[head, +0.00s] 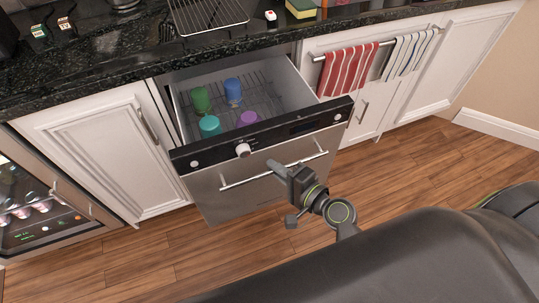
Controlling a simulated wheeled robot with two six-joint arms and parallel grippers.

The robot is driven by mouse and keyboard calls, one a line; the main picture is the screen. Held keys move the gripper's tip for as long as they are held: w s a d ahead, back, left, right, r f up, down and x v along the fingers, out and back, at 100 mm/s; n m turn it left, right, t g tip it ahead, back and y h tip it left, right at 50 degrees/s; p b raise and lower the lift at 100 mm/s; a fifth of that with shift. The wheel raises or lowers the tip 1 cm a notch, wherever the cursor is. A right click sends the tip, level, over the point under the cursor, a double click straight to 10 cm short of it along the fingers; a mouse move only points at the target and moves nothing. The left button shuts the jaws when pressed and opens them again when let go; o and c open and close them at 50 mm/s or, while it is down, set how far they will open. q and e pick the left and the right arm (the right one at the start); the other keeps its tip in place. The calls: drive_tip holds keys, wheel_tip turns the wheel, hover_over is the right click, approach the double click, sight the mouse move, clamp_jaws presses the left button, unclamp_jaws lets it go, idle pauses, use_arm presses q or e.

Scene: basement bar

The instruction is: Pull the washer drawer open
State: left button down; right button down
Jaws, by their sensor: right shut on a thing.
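The washer drawer (262,179) stands pulled out from under the dark counter. It has a steel front, a black control strip with a round knob, and a long bar handle (240,182). Its inside shows a wire rack with a green cup (201,99), a blue cup (233,90), a teal cup (209,126) and a purple cup (247,118). My right gripper (277,167) is at the middle of the handle, shut on it. The fingertips are small and partly hidden. My left gripper is not in view.
White cabinets flank the drawer, with a red striped towel (346,71) and a white striped towel (408,53) hanging at right. A glass-door cooler (45,208) is at lower left. A wire rack (208,14) and a sponge (301,8) are on the counter (105,62). Wooden floor is clear before the drawer.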

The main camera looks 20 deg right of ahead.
drive_tip(key=s+b, duration=0.1)
drive_tip(key=s, duration=0.7)
drive_tip(key=shift+d+b, duration=0.15)
drive_tip(key=shift+b, duration=0.2)
drive_tip(key=c, duration=1.5)
unclamp_jaws()
drive_tip(key=shift+w, duration=0.1)
